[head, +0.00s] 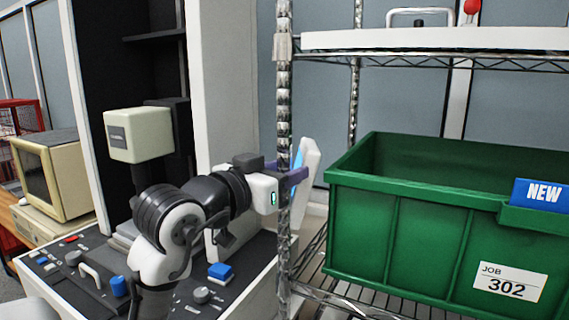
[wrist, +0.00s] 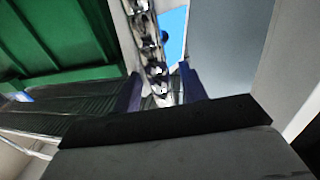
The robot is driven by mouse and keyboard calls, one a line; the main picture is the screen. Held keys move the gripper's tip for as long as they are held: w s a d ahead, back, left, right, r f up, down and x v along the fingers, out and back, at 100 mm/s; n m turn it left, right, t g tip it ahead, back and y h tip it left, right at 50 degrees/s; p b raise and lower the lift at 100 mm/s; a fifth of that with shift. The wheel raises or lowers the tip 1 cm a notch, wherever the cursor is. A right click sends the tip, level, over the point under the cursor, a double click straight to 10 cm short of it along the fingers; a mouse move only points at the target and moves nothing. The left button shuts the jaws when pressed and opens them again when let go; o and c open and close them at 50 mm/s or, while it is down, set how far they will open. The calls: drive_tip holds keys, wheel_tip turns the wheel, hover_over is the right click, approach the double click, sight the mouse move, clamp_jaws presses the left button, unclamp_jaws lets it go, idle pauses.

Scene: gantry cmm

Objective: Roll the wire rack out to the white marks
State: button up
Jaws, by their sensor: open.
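The wire rack (head: 283,115) stands at the right in the head view, with a chrome front-left post and wire shelves. My gripper (head: 293,174) is at that post, at about mid-height. In the wrist view the post (wrist: 153,62) runs down between the two dark purple fingers of my gripper (wrist: 160,90). The jaws are open, one finger on each side of the post. Whether either finger touches it, I cannot tell. The rack's feet and the floor beneath are out of frame. No white marks show in either view.
A green bin (head: 400,225) labelled JOB 302 sits on the rack's lower shelf. A white slab (head: 430,38) lies on the upper shelf. A control console (head: 215,292) with knobs and handles stands close under my arm. An old monitor (head: 50,175) is at the left.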

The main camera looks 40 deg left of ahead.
drive_tip(key=shift+w, duration=0.25)
clamp_jaws()
idle(0.3)
